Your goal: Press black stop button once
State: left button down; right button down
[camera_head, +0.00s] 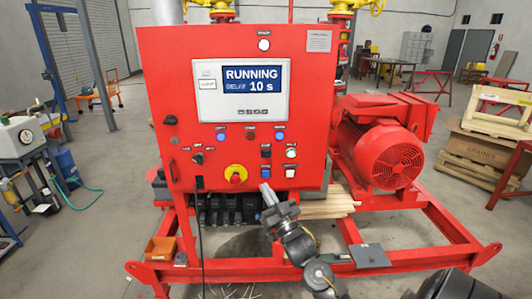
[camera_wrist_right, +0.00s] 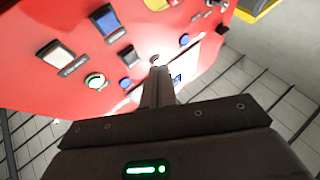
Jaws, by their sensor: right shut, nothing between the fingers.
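The red control cabinet (camera_head: 165,80) carries a screen (camera_head: 250,85) reading "RUNNING" and "10 s". A black square button (camera_head: 265,153), the likely stop button, sits above a blue square button (camera_head: 265,170). The black button also shows in the right wrist view (camera_wrist_right: 130,58), left of the fingers. My right gripper (camera_head: 266,190) is shut and empty, in front of the cabinet's lower part, just below the blue button in the head view. Its fingers also show in the right wrist view (camera_wrist_right: 160,75). Contact with the panel cannot be told. My left gripper is out of view.
Beside the black button are a white-green round button (camera_head: 291,152) and a white square one (camera_head: 290,170). A red emergency stop (camera_head: 236,176) on yellow lies left. A black cable (camera_head: 201,225) hangs below the cabinet. A red motor (camera_head: 385,145) stands right.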

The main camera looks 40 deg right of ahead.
aim_at(266, 154)
jog(key=shift+t, duration=0.7)
jog(key=r, duration=0.2)
jog(key=s+r, duration=0.1)
jog(key=r, duration=0.2)
jog(key=shift+s+r, duration=0.25)
jog(key=shift+r, duration=0.1)
jog(key=shift+w, duration=0.1)
jog(key=shift+w+d+f+b, duration=0.1)
jog(key=shift+w+d+b, duration=0.45)
jog(key=shift+w+d, duration=0.45)
jog(key=shift+w+d+r+b, duration=0.1)
jog(key=shift+w+d+b, duration=0.6)
jog(key=shift+w, duration=0.6)
jog(key=shift+w+d+f+b, duration=0.1)
jog(key=shift+w+d+b, duration=0.35)
jog(key=shift+w+d, duration=0.6)
jog(key=shift+w+a, duration=0.1)
jog(key=shift+w, duration=0.05)
jog(key=shift+w+d, duration=0.2)
jog(key=shift+w, duration=0.1)
